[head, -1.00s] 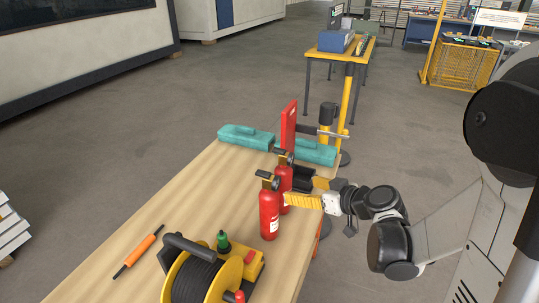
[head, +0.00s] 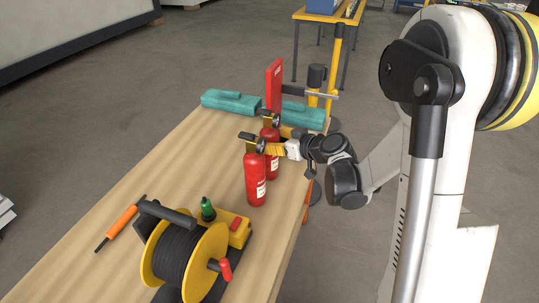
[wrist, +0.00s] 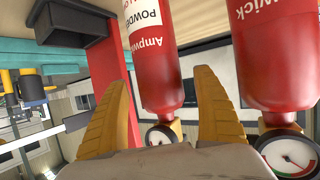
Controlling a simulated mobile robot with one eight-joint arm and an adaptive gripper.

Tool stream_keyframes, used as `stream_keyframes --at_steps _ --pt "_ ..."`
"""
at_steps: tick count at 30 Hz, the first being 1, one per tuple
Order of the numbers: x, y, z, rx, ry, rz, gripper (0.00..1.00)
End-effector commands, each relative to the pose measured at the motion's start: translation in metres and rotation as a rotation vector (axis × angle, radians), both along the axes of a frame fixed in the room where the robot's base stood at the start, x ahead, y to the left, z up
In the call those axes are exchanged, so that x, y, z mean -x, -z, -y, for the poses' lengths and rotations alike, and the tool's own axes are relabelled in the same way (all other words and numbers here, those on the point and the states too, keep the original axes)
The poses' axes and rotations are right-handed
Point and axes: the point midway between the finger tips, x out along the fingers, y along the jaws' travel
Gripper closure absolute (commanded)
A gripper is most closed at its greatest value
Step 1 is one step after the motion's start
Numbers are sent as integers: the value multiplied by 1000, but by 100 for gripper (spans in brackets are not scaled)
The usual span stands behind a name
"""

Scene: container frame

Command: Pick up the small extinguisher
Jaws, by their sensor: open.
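Two red extinguishers stand upright side by side on the wooden table. In the head view, the front extinguisher (head: 255,182) partly hides the rear extinguisher (head: 271,168). The rear one looks slightly slimmer in the wrist view. My gripper (head: 266,149), with yellow fingers, reaches in from the right at the height of their tops. In the wrist view, which is upside down, my open gripper (wrist: 162,82) has the rear extinguisher (wrist: 155,65) between and beyond its fingers. The front extinguisher (wrist: 272,55) is outside the right finger. Contact cannot be told.
A red upright panel (head: 274,88) and teal cases (head: 231,103) stand behind the extinguishers. The table's left middle (head: 190,165) is clear.

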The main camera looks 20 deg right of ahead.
Motion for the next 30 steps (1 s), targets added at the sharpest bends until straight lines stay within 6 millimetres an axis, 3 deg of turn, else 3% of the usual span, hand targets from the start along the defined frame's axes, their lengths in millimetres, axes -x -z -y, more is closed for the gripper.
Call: stream_keyframes --at_steps 8,12,15,30 --pt "-6 2 -4 0 0 -1 21" --pt "-6 2 -4 0 0 0 63" --pt "-6 2 -4 0 0 0 89" --pt "-6 -10 -3 -1 0 0 89"
